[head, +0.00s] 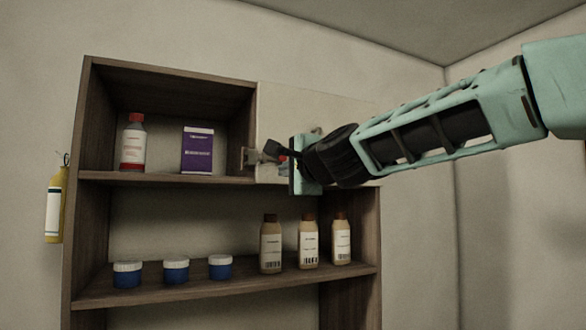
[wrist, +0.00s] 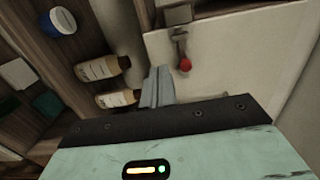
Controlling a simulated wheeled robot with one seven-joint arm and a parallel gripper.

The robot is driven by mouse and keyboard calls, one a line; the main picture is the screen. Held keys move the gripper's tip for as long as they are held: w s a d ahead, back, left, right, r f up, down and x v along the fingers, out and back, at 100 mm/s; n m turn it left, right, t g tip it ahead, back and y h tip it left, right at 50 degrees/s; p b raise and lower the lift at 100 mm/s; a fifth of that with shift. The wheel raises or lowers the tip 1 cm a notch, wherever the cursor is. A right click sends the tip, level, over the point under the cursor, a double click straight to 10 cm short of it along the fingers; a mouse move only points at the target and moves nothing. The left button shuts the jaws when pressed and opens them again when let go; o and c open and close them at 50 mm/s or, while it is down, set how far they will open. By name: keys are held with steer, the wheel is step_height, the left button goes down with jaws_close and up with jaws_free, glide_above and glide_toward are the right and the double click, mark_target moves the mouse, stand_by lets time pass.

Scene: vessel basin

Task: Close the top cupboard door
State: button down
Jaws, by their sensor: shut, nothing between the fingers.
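The top cupboard door is a pale flat panel (head: 285,105) at the right of the top shelf; the left part of that compartment stands open. In the wrist view the door (wrist: 235,55) fills the right side, with a red-knobbed metal handle (wrist: 183,58) on it. My gripper (head: 262,157) is in front of the door's lower left part and hides some of it. In the wrist view my gripper's fingers (wrist: 157,82) are together and empty, left of and below the red knob. Whether they touch the door is unclear.
The wooden cupboard (head: 88,215) holds a red-capped bottle (head: 133,145) and a purple box (head: 197,150) in the open top part. Blue jars (head: 176,272) and brown bottles (head: 308,245) stand on the shelf below. A yellow cylinder (head: 54,205) hangs at the left.

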steer(key=s+a+p, duration=0.1)
steer(key=s+a, duration=0.4)
steer(key=a, duration=0.1)
steer(key=shift+a, duration=0.15)
steer(key=s+f+n+g+b, duration=0.35)
steer(key=s+f, duration=0.25)
steer(key=f, duration=0.5)
steer(key=s+f+n+g+b, duration=0.3)
steer(key=s+f+n, duration=0.2)
steer(key=f, duration=0.7)
steer(key=s+f+n+g+b, duration=0.35)
steer(key=s+f+n, duration=0.2)
steer(key=f, duration=0.55)
steer(key=s+d+f+n+g+h+b, duration=0.2)
steer(key=s+d+f+n+g+h, duration=0.1)
steer(key=s+d+f, duration=0.6)
steer(key=s+d+f+n+g+h+b, duration=0.3)
steer(key=s+d+f, duration=0.6)
steer(key=f, duration=0.4)
steer(key=shift+s+d+f+n+h, duration=0.3)
steer(key=shift+s+f+n+h, duration=0.15)
steer(key=shift+s, duration=0.35)
steer(key=shift+r, duration=0.1)
